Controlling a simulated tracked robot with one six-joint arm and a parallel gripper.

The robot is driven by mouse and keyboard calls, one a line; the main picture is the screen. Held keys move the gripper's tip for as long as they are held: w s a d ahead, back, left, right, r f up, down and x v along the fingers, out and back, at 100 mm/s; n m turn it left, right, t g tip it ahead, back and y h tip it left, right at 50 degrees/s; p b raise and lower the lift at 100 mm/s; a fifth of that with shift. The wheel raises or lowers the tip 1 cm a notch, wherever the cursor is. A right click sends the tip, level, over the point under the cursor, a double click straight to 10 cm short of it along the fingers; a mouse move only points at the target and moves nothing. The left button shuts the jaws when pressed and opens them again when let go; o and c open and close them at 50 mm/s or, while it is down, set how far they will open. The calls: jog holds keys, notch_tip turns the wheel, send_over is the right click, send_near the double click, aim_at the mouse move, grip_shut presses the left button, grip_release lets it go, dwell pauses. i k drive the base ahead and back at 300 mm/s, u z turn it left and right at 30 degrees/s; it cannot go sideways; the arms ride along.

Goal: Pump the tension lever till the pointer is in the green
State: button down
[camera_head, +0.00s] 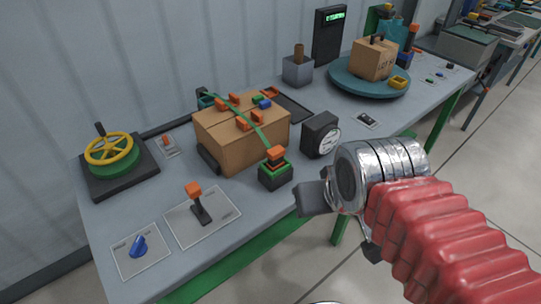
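A green strap (238,117) runs over a cardboard box (222,150) down to a small green-and-black ratchet block (276,175) with an orange handle (276,154) on top. A dark box with a round white dial (328,141) stands right of it; the pointer and any green zone are too small to read. Another orange-knobbed lever (198,200) stands on a pale plate, front left. I cannot tell by label which is the tension lever. My gripper (338,226) is right of the ratchet block, by the table's front edge, touching neither lever. Its dark fingers look apart and empty.
A yellow handwheel (109,150) and a blue knob (138,246) are at the left. A teal turntable (369,84) carrying a carton (374,58) is at the back right. The table (250,206) is bare around the front edge.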

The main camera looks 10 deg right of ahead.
aim_at(194, 190)
jog(key=k, duration=1.25)
jog(key=u, duration=0.35)
jog(key=i, duration=0.5)
jog(key=u, duration=0.85)
jog(key=i, duration=0.75)
jog(key=u, duration=0.3)
